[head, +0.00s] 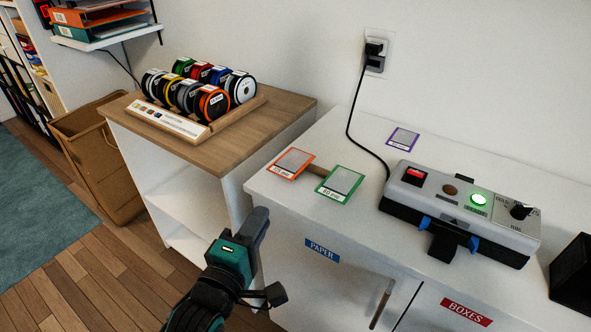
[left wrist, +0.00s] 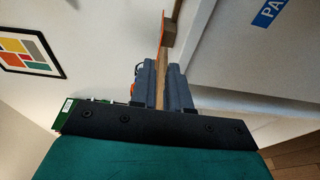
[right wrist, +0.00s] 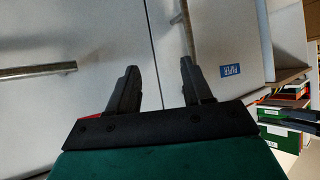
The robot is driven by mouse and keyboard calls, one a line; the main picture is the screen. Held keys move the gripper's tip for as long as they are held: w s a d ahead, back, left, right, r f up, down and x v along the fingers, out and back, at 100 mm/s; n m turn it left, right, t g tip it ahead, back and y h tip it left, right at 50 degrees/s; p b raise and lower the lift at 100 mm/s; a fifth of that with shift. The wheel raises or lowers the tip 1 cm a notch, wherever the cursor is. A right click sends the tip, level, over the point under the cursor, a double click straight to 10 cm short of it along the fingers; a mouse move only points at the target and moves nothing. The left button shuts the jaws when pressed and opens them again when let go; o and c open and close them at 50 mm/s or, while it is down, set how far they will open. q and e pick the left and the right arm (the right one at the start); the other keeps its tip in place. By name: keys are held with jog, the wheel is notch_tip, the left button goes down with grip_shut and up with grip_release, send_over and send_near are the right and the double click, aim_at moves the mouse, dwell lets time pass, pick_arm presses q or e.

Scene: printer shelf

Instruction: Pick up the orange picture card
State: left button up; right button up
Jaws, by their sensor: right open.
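The orange picture card (head: 291,163) lies near the front left edge of the white counter, with a brown strip (head: 318,170) beside it. A green card (head: 339,184) is to its right. A purple card (head: 403,138) lies farther back. My left gripper (head: 262,222) is in front of the counter's left end, below the orange card and apart from it. In the left wrist view its fingers (left wrist: 159,82) stand a narrow gap apart with nothing clearly held. An orange-edged brown piece (left wrist: 178,32) shows beyond them. My right gripper (right wrist: 157,82) is open and empty, facing the cabinet doors.
A grey device (head: 462,205) with a lit green button stands on the counter, its cable running to a wall socket (head: 375,50). A wood-topped cabinet (head: 285,102) with a spool rack (head: 195,125) is at left. A cardboard bin (head: 95,155) stands beyond it. Door handles (head: 381,303) protrude below the counter.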

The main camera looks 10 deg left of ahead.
aim_at(285, 191)
pick_arm(q)
jog(key=w, duration=0.5)
jog(key=w+b, duration=0.1)
jog(key=w, duration=0.1)
jog(key=shift+w+d, duration=0.35)
jog(key=shift+d, duration=0.05)
jog(key=w, duration=0.2)
jog(key=w+b, duration=0.1)
jog(key=shift+w+d+f, duration=0.15)
jog(key=shift+w+d, duration=0.1)
jog(key=shift+w, duration=0.15)
jog(key=shift+w+d, duration=0.1)
jog(key=shift+w, duration=0.6)
grip_shut()
